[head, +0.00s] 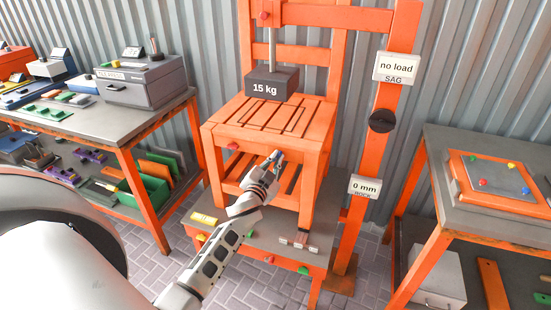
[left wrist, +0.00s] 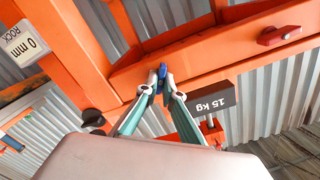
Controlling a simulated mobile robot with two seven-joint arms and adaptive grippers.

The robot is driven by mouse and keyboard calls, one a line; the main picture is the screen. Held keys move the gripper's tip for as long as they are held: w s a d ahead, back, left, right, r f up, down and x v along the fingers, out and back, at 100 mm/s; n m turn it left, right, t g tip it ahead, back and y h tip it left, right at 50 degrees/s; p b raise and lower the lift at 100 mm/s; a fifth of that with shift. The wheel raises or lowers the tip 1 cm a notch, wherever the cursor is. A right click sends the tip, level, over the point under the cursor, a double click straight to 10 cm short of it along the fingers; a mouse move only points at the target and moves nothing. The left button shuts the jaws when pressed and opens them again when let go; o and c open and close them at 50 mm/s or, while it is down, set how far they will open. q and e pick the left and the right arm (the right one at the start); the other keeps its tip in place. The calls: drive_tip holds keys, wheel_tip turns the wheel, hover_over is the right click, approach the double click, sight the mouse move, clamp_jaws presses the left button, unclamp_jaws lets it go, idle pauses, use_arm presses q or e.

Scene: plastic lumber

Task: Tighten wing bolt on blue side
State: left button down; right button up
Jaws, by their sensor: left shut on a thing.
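An orange slatted chair (head: 265,115) stands on a grey-topped stand (head: 235,238). My left gripper (head: 277,157) is at the front rail under the seat, at its right part. In the left wrist view, the fingertips of my left gripper (left wrist: 162,78) are shut on a small blue wing bolt (left wrist: 162,70) at the orange rail. A red wing bolt (head: 232,146) sits on the same rail, farther left in the head view; it also shows in the left wrist view (left wrist: 279,36). The fingers partly hide the blue bolt. My right gripper is not in view.
A dark 15 kg weight (head: 272,85) hangs on a rod above the seat. An orange post (head: 380,150) with "no load" (head: 396,68) and "0 mm" (head: 364,188) signs stands to the right. Workbenches stand left (head: 60,118) and right (head: 480,215).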

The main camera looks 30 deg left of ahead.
use_arm(q)
drive_tip(key=shift+w+r+m, duration=0.1)
drive_tip(key=shift+r+m, duration=0.05)
drive_tip(key=shift+m, duration=2.35)
drive_tip(key=shift+w+r+m, duration=0.1)
drive_tip(key=shift+m, duration=2.4)
drive_tip(key=c, duration=2.2)
unclamp_jaws()
drive_tip(key=shift+s, duration=0.1)
drive_tip(key=shift+f, duration=0.15)
drive_tip(key=shift+d, duration=0.1)
